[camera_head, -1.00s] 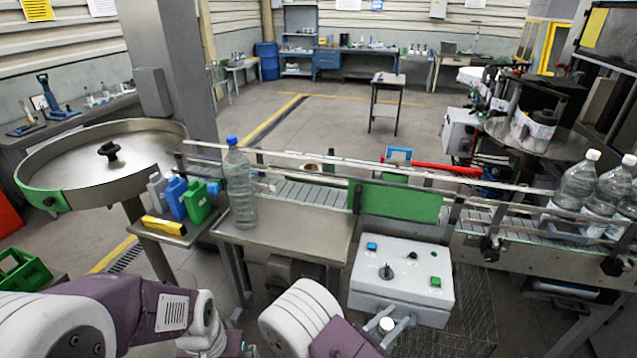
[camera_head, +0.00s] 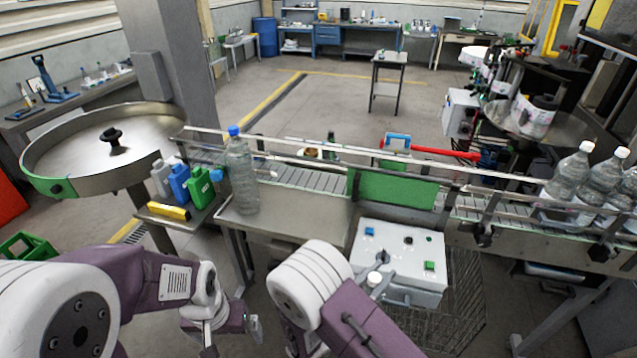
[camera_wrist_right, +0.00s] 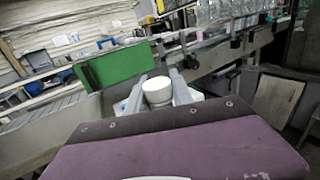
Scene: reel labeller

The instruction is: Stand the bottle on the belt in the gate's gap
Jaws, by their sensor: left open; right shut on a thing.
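A clear bottle with a blue cap (camera_head: 243,180) stands upright on the steel plate (camera_head: 300,226) in front of the belt's left end. The belt (camera_head: 322,181) runs rightward between metal rails, partly hidden by a green panel (camera_head: 392,187). I cannot tell which part is the gate or its gap. My left gripper (camera_head: 256,328) is open and empty, low in front of the plate. My right gripper (camera_head: 377,284) is shut on a white round piece, at the front of the control box. In the right wrist view the white round piece (camera_wrist_right: 158,91) sits between the fingers.
The control box (camera_head: 408,262) has a dial and coloured buttons. A round turntable (camera_head: 90,152) stands at left. Several large clear bottles (camera_head: 568,176) stand on the belt's right end.

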